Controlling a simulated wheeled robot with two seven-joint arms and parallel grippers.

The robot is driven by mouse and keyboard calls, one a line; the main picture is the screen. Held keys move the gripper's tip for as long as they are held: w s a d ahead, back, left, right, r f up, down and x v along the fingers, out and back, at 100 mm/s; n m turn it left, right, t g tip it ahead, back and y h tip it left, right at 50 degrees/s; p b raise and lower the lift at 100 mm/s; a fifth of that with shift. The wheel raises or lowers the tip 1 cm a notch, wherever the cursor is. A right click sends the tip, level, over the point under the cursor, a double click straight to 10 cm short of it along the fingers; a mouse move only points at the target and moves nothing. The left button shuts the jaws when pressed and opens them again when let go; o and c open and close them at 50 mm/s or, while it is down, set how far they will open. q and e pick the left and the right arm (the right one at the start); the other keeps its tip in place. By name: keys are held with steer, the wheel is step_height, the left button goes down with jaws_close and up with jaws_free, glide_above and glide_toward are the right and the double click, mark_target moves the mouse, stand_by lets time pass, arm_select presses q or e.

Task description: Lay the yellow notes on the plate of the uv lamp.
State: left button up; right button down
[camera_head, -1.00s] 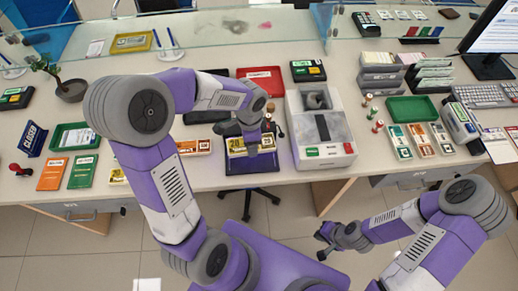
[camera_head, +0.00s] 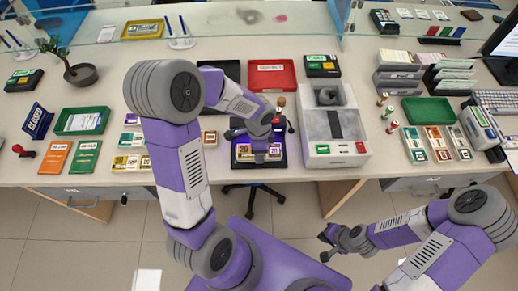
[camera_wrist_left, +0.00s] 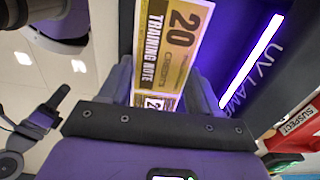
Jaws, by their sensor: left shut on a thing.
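The yellow notes (camera_wrist_left: 172,45), marked 20 and "Training Note", are gripped in my left gripper (camera_head: 259,155). In the left wrist view they lie between its fingers, with a white band near the grip. The uv lamp (camera_wrist_left: 232,98) has a glowing violet tube beside the notes. In the head view the notes are over the dark plate of the uv lamp (camera_head: 238,188), tinted violet and partly hidden by the gripper. I cannot tell whether they touch the plate. My right gripper (camera_head: 330,243) is open and empty, low in front of the counter.
A grey machine (camera_head: 335,140) stands right of the lamp. A red tray (camera_head: 272,74) and a dark tray lie behind it. Small note bundles (camera_head: 128,163) lie to the left. A green tray (camera_head: 428,110) and stamps are at right. A glass screen runs along the back.

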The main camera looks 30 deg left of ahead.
arm_select(q)
steer(key=o, duration=0.6)
steer(key=shift+f, duration=0.15)
steer(key=o, duration=0.5)
step_height(320, 180, up, 12)
steer(key=p, duration=0.3)
steer(key=shift+r+p, duration=0.25)
steer(key=shift+p, duration=0.15)
steer(key=shift+s, duration=0.1)
